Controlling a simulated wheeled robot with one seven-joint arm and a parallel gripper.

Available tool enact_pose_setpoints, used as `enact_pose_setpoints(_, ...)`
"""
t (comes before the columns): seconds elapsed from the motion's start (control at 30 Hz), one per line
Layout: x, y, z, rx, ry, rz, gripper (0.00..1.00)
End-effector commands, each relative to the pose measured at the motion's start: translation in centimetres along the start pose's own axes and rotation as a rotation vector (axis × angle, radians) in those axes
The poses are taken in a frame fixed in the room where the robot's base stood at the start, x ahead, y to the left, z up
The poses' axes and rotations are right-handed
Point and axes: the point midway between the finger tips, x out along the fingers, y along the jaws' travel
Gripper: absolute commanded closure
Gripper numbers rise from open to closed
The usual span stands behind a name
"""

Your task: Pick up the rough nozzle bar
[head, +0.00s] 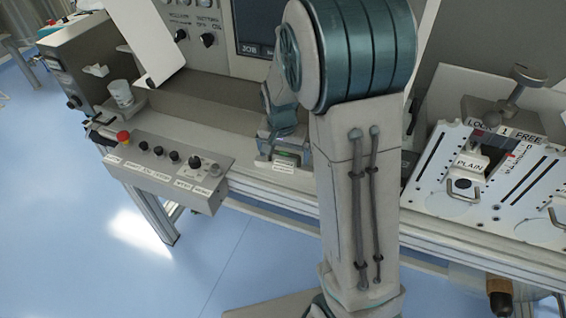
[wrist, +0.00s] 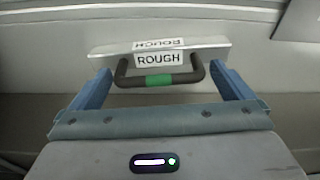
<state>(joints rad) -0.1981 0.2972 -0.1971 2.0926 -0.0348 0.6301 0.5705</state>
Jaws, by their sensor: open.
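The rough nozzle bar (wrist: 205,50) shows in the wrist view as a pale flat bar with "ROUGH" labels. A dark, bent handle with a green band (wrist: 159,81) is on its near side. My gripper (wrist: 160,74) is open, its blue fingers on either side of the handle, with a gap at each side. I cannot tell how deep the handle sits between them. In the head view my arm hides much of this spot, and the bar cannot be made out clearly there.
Grey walls lie behind the bar. Blue floor at the left is clear.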

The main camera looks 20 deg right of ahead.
Motion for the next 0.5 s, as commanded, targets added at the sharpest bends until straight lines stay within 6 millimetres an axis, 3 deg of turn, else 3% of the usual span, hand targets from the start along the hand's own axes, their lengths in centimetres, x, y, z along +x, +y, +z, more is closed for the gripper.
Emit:
enact_pose_setpoints(0.33,0.84,0.01,-0.02,0.0,0.001,-0.001,0.0)
enact_pose_setpoints(0.5,0.82,0.0,-0.02,0.0,0.001,-0.001,0.47)
